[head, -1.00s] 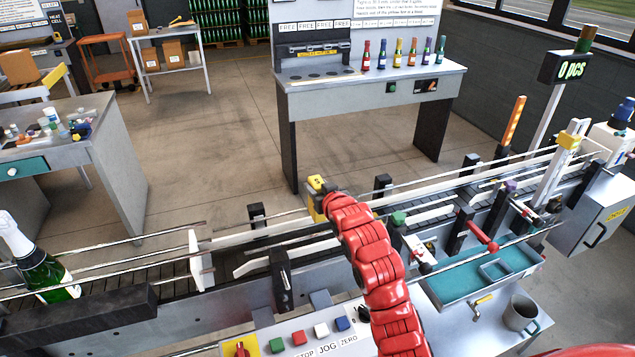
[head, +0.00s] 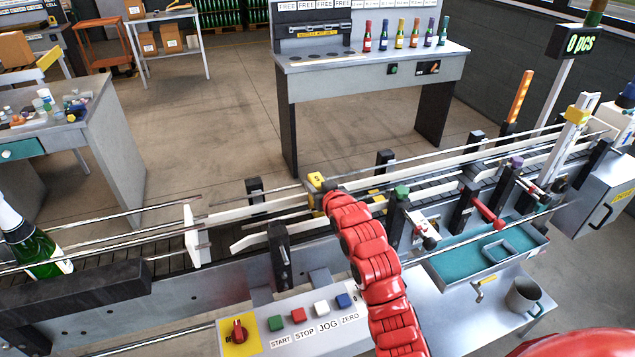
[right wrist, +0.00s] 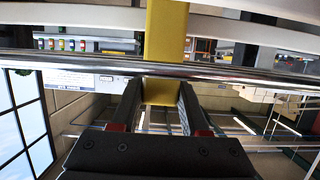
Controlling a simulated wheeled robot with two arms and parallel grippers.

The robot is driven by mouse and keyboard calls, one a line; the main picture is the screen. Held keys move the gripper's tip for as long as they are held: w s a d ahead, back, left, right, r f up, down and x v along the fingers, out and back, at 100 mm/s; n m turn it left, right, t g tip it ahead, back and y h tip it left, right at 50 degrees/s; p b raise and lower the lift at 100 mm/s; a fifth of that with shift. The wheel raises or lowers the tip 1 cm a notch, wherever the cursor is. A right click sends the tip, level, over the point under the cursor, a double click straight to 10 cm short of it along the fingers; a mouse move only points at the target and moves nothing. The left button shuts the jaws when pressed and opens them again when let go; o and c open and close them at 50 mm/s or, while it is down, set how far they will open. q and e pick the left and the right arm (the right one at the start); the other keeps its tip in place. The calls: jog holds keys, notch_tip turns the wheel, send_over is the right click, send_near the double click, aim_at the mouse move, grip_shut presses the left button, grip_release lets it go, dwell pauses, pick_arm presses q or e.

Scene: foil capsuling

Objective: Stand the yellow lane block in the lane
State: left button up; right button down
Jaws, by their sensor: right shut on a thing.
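The yellow lane block (head: 316,179) shows at the middle of the conveyor lane in the head view, partly hidden by my red right arm. In the right wrist view the block (right wrist: 165,30) is upright between the two dark fingers of my right gripper (right wrist: 160,105), which is shut on it. A metal guide rail (right wrist: 240,70) crosses in front of the block there. The lane (head: 235,215) has white guides and metal rails. Whether the block's foot touches the belt is hidden. My left gripper is not in view.
A green bottle (head: 32,240) stands on the conveyor at the left. A button panel (head: 310,318) is in front of the lane. A teal tray (head: 470,265) and a grey mug (head: 524,295) are at the right. Posts and clamps line the lane.

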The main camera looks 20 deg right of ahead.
jog(key=shift+f+b, duration=0.3)
jog(key=shift+f, duration=0.15)
dwell(0.4)
jog(key=shift+c, duration=1.6)
grip_release()
jog(key=shift+s+r+b, duration=0.1)
jog(key=shift+s+b, duration=0.2)
jog(key=shift+s, duration=0.3)
jog(key=p+v, duration=0.6)
jog(key=v, duration=1)
jog(key=shift+r+p, duration=0.15)
jog(key=shift+p, duration=0.25)
